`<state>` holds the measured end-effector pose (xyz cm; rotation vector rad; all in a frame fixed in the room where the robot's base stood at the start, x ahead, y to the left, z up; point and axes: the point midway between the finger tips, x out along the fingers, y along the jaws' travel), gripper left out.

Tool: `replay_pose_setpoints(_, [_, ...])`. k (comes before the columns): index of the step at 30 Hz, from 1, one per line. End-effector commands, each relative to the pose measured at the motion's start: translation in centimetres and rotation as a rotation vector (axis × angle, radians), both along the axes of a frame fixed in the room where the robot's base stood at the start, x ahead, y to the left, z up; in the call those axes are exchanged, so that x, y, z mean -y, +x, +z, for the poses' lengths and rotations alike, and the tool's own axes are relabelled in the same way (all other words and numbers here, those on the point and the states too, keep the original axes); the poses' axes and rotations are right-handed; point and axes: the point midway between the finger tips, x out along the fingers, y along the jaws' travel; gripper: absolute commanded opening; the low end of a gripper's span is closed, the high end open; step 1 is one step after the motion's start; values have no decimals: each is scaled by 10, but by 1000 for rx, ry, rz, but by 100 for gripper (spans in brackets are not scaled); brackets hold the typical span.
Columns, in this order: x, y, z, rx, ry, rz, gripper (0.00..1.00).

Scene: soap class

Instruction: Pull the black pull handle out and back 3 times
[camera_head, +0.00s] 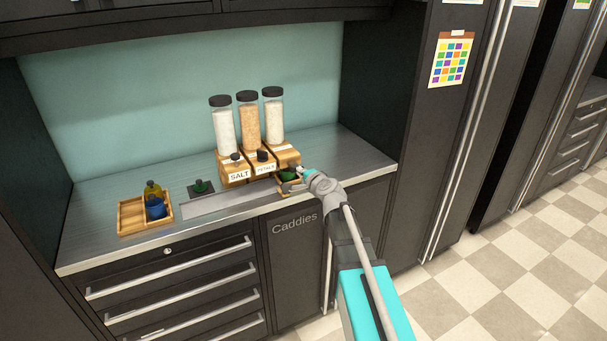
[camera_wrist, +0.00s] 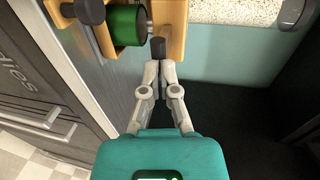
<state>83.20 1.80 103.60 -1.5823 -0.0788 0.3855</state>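Three wooden dispensers with clear jars stand on the counter, the left one labelled SALT (camera_head: 239,176) and the middle one labelled PETALS (camera_head: 265,168). The right dispenser (camera_head: 285,155) is partly covered by my gripper (camera_head: 285,183). In the wrist view, a black pull handle (camera_wrist: 158,47) sticks out of the wooden body (camera_wrist: 172,30), beside a green cup (camera_wrist: 126,25). My gripper (camera_wrist: 158,66) has its fingertips close together right at the handle's near end. I cannot tell whether they clamp it. The green cup also shows in the head view (camera_head: 288,174).
A wooden tray (camera_head: 132,217) with blue and olive bottles (camera_head: 155,207) sits at the left. A dark green piece (camera_head: 201,187) stands behind the recessed strip (camera_head: 225,200). The "Caddies" door (camera_head: 295,250) and drawers are below the counter edge. The counter's right end is clear.

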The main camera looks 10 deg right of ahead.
Motion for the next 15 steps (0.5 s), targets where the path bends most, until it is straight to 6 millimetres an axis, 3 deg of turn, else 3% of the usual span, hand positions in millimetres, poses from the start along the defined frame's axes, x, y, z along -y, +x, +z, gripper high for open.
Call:
replay_pose_setpoints(6, [-8, 29, 0, 0, 0, 0, 0])
replay_pose_setpoints(15, [-8, 31, 0, 0, 2, -1, 0])
